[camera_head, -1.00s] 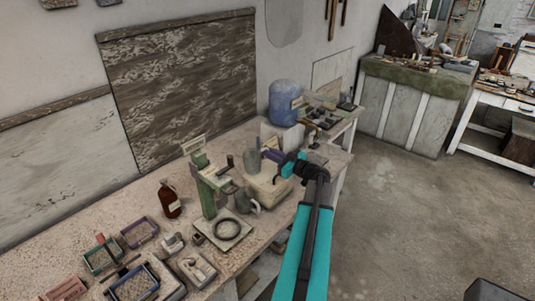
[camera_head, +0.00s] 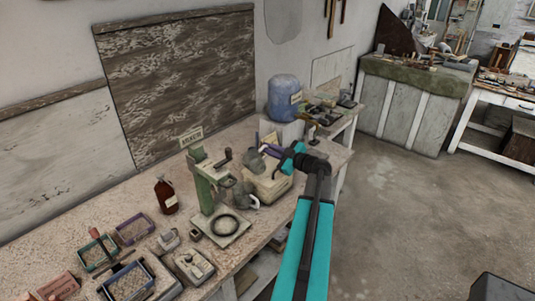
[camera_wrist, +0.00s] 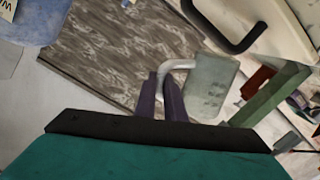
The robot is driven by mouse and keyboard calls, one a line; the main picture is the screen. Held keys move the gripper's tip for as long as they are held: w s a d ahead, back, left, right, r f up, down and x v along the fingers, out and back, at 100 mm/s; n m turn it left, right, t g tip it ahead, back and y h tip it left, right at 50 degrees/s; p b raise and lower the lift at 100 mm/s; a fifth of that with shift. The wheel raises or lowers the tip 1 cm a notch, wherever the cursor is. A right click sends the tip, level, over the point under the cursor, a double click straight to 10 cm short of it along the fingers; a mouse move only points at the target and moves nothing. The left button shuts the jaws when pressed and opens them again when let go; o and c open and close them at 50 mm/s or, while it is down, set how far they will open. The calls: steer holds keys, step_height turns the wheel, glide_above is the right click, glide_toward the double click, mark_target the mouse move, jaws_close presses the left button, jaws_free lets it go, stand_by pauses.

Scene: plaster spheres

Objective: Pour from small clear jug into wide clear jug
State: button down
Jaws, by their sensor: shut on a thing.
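The small clear jug (camera_head: 254,161), greyish and see-through, is held up over the bench and tilted to the left. It also shows in the wrist view (camera_wrist: 211,86), with its pale handle on its left side. My gripper (camera_head: 270,151) is shut on that handle; its purple fingers (camera_wrist: 163,95) show in the wrist view. The wide clear jug (camera_head: 245,197) stands on the bench below the small jug, just right of the green press. I cannot see any stream or the contents of either jug. The wide jug cannot be made out in the wrist view.
The green press (camera_head: 207,190) with a black ring on its base stands close left of the jugs. A pale block (camera_head: 268,185) lies beneath my gripper. A brown bottle (camera_head: 166,196) and several trays are further left. A blue drum (camera_head: 284,99) is behind.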

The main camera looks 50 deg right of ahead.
steer(key=shift+w+a+n+b, duration=0.1)
steer(key=shift+a+n+b, duration=0.1)
steer(key=shift+n+b, duration=0.7)
steer(key=shift+a+n+b, duration=0.2)
steer(key=shift+n+b, duration=0.2)
steer(key=shift+b, duration=0.85)
steer(key=n+b, duration=0.1)
steer(key=b, duration=0.1)
steer(key=a+r+n+g+b, duration=0.1)
steer(key=b, duration=0.1)
steer(key=shift+w+a+h, duration=0.15)
steer(key=shift+w+h, duration=0.05)
steer(key=shift+h, duration=0.2)
steer(key=shift+a+n+b, duration=0.1)
steer(key=shift+n+b, duration=0.2)
steer(key=shift+b, duration=0.4)
steer(key=shift+r, duration=0.15)
steer(key=shift+a, duration=0.1)
